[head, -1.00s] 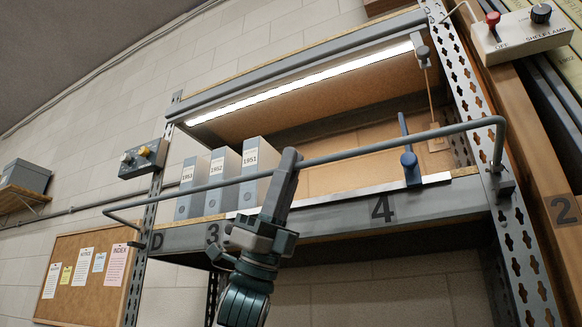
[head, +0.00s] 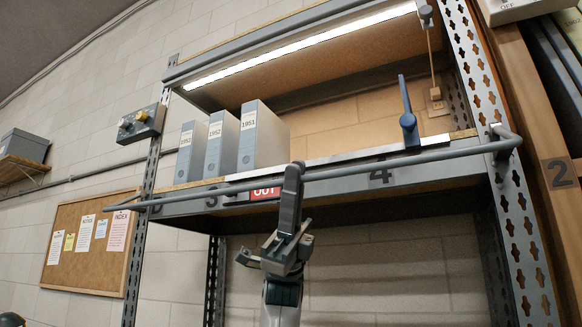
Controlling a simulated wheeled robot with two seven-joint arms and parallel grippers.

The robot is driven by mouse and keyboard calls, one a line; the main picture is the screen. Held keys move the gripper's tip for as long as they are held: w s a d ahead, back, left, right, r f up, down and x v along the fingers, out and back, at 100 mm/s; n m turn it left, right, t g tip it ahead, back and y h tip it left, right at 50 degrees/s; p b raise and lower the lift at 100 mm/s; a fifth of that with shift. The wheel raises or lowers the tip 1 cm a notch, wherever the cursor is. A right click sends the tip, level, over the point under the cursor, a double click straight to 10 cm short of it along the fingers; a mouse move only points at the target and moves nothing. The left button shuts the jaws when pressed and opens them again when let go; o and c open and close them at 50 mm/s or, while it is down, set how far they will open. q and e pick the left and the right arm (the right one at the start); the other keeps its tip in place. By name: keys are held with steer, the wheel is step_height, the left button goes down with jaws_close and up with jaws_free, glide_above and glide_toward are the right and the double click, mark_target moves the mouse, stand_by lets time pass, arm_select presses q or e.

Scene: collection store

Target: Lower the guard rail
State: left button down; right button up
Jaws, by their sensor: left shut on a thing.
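The guard rail (head: 390,163) is a grey bar across the front of the shelf (head: 340,187). It is bent back at both ends to the uprights and runs at about the height of the shelf's front edge. My left gripper (head: 292,178) is shut on the rail near its middle, its arm coming up from below. My right gripper is not in view.
Grey box files (head: 262,138) stand upright on the left of the shelf. A blue lever-like piece (head: 408,122) stands at the shelf's front edge. A red label (head: 264,194) shows on the shelf front, partly behind the rail. A control box (head: 140,124) sits on the left upright.

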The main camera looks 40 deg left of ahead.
arm_select(q)
steer(key=shift+w+a+f, duration=0.1)
steer(key=shift+w+f, duration=0.3)
steer(key=shift+f, duration=0.15)
steer(key=c, duration=1.8)
jaws_free()
steer(key=shift+r, duration=0.1)
